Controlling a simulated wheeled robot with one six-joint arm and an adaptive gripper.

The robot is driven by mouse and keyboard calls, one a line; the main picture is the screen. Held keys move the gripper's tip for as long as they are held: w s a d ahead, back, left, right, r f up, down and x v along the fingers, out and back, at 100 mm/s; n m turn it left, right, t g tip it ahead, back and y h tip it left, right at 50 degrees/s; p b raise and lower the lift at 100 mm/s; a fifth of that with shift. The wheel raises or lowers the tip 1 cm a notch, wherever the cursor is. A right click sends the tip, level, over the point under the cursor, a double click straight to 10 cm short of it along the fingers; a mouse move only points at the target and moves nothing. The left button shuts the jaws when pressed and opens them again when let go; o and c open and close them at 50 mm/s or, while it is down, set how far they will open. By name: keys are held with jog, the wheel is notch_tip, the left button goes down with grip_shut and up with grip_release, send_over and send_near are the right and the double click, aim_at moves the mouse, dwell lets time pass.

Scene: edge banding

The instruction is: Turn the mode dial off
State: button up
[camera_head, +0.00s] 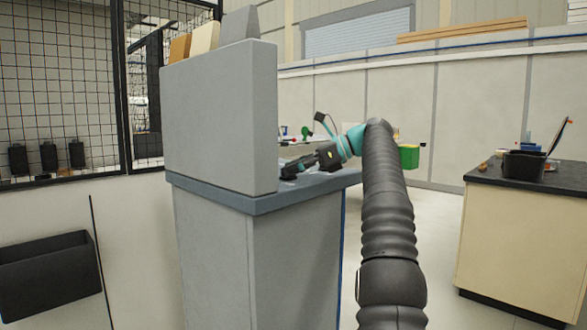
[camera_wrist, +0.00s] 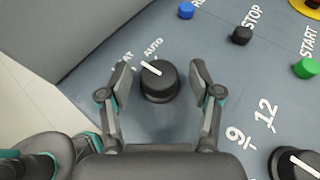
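The mode dial (camera_wrist: 160,82) is a round black knob with a white pointer line on the sloped grey-blue control panel. Its pointer slants to the upper left, close to the white AUTO label (camera_wrist: 153,47); a second label beside it, ending in "AT", is partly hidden by a finger. My gripper (camera_wrist: 163,76) is open, with one finger on each side of the dial and a visible gap to each. In the head view my gripper (camera_head: 292,168) is low at the machine's panel, and the dial is hidden there.
A second black dial (camera_wrist: 297,165) with numbers 9 and 12 sits at lower right. A blue button (camera_wrist: 186,10), a black STOP button (camera_wrist: 241,35) and a green START button (camera_wrist: 305,68) lie beyond. The grey machine housing (camera_head: 220,120) rises beside the panel. A worktable (camera_head: 530,180) stands at right.

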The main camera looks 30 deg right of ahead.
jog(key=shift+s+a+m+t+h, duration=0.1)
jog(key=shift+s+m+t+h, duration=0.05)
jog(key=shift+m+t+h, duration=0.65)
jog(key=shift+a+r+m+t+h, duration=0.1)
jog(key=shift+a+m+t+h, duration=0.05)
jog(key=shift+m+t+h, duration=0.8)
jog(key=m+t+h, duration=0.2)
jog(key=m+h, duration=0.1)
jog(key=shift+s+a+m, duration=0.1)
jog(key=shift+s+m, duration=0.05)
jog(key=shift+m, duration=0.2)
jog(key=shift+s+r+h, duration=0.1)
jog(key=shift+s+h, duration=0.15)
jog(key=v, duration=1.3)
jog(key=s+a+f+n+g+h, duration=0.1)
jog(key=s+a+f+n+g, duration=0.1)
jog(key=s+a+f+n, duration=0.4)
jog(key=s+a+f+n+g+h, duration=0.1)
jog(key=s+a+f+n+g, duration=0.2)
jog(key=s+a+f+n, duration=0.3)
jog(key=shift+a+f+n, duration=2.5)
jog(key=shift+a+f, duration=1.15)
jog(key=shift+f, duration=0.3)
jog(key=shift+g, duration=0.25)
